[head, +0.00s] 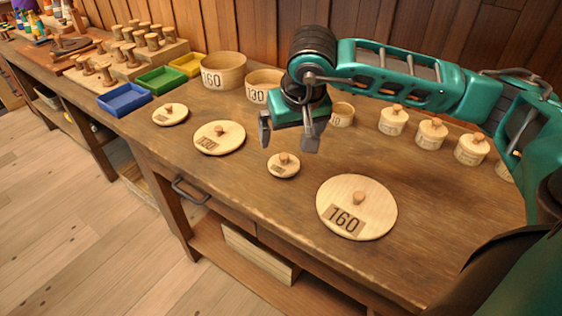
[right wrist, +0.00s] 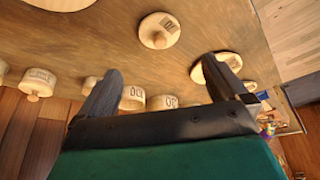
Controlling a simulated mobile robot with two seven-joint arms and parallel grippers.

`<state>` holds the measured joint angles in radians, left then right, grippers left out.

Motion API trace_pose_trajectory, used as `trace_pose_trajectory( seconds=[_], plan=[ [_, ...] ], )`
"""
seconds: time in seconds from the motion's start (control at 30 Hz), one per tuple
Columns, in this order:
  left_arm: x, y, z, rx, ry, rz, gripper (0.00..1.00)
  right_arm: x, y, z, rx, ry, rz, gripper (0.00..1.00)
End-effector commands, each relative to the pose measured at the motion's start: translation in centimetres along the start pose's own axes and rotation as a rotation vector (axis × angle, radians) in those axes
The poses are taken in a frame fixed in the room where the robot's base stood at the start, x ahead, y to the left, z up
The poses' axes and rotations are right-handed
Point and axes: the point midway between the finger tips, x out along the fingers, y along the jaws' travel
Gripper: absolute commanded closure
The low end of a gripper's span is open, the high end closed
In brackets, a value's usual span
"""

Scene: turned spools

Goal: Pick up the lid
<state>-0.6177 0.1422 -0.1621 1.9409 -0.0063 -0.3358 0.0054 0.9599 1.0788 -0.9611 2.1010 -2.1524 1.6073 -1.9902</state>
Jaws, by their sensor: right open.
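Four loose round wooden lids with knobs lie on the workbench; the frames do not tell which one is meant. A small lid (head: 283,165) is nearest my right gripper (head: 288,138). The big lid marked 160 (head: 357,207) lies to the front right. The lid marked 130 (head: 219,137) and another small lid (head: 170,114) lie to the left. My right gripper is open and empty above the bench, apart from the lids. In the right wrist view a lid (right wrist: 159,30) shows beyond the gap between the fingers (right wrist: 161,72). My left gripper is not in view.
Open tubs marked 160 (head: 223,72) and 130 (head: 262,88) stand at the back. Lidded jars (head: 393,122) stand along the right. Blue (head: 124,100), green (head: 159,79) and yellow trays and spools (head: 152,42) are at the left. The bench (head: 250,200) is bare between lids.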

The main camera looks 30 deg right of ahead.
Motion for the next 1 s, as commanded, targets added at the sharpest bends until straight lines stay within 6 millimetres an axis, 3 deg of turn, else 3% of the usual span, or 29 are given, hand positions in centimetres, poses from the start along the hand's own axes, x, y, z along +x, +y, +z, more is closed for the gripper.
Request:
trace_pose_trajectory(
  seconds=[0.23, 0.47, 0.8, 1.0],
  plan=[
    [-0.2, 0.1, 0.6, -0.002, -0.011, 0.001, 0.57, 4.8, -0.1, 0.2, 0.002, -0.006, -0.003, 0.0],
    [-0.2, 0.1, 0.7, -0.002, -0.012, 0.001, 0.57, 6.5, -0.2, 0.1, 0.002, -0.005, -0.005, 0.0],
    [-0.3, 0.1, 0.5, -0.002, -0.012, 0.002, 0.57, 11.1, -0.1, 0.1, 0.003, -0.006, -0.005, 0.0],
    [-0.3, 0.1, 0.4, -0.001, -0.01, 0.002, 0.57, 11.4, -0.1, 0.1, 0.002, -0.004, -0.007, 0.0]
  ],
)
